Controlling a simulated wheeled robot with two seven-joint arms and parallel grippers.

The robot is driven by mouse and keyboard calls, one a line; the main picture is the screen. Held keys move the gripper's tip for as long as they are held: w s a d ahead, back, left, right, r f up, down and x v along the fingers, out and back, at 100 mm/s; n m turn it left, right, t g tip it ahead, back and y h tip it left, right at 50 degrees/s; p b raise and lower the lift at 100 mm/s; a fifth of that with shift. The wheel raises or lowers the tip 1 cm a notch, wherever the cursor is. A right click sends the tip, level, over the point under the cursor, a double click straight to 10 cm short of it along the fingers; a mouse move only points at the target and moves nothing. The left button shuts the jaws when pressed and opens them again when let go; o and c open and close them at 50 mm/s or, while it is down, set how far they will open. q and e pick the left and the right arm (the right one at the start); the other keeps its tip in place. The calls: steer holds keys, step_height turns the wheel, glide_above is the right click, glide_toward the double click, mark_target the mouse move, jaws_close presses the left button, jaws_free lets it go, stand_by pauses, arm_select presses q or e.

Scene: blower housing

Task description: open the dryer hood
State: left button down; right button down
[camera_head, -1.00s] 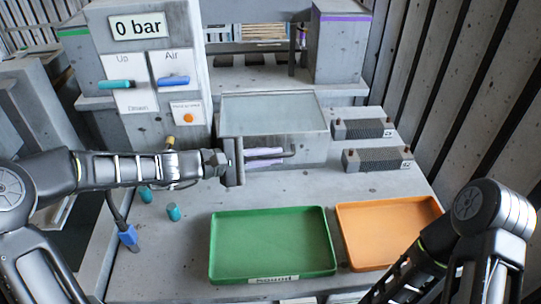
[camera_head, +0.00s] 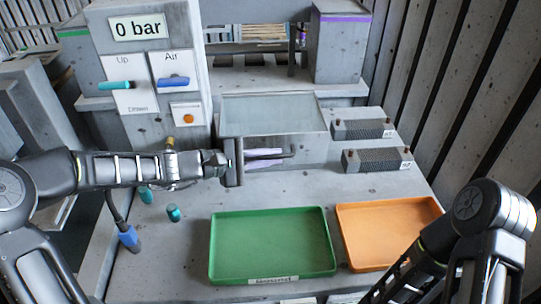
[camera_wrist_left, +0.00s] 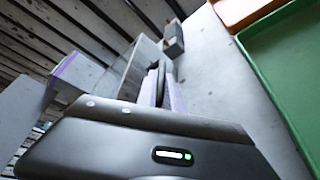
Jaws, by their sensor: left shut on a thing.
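The dryer hood (camera_head: 272,114) is a grey box with a glassy, see-through top at the middle back of the bench. A dark bar handle (camera_head: 272,156) runs along its front, with a pale purple part behind it. My left gripper (camera_head: 238,158) is at the left end of this handle and shut on it; its fingertips are partly hidden. The wrist view shows the hood (camera_wrist_left: 143,62) and the handle (camera_wrist_left: 157,82) just beyond my gripper's body. My right arm comes in at the lower right, but its gripper is out of the picture.
A green tray (camera_head: 272,277) and an orange tray (camera_head: 352,262) lie at the front. Two dark ribbed blocks (camera_head: 362,129) (camera_head: 377,160) sit right of the hood. A panel (camera_head: 150,55) with Up and Air levers and a "0 bar" display stands back left. Small teal pieces (camera_head: 173,213) lie left.

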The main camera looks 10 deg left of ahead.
arm_select(q)
steer(key=shift+s+r+n+p, duration=0.1)
steer(key=shift+r+n+p, duration=0.2)
steer(key=shift+r+p, duration=0.8)
step_height(320, 180, up, 4)
steer(key=p, duration=0.2)
steer(key=shift+f+p, duration=0.2)
steer(key=shift+p, duration=0.15)
step_height(320, 180, up, 9)
steer(key=w+p, duration=0.2)
steer(key=p, duration=0.1)
steer(key=shift+w+a, duration=0.25)
steer(key=shift+a, duration=0.05)
steer(key=c, duration=1.8)
jaws_free()
steer(key=shift+o, duration=0.2)
steer(key=shift+g, duration=0.3)
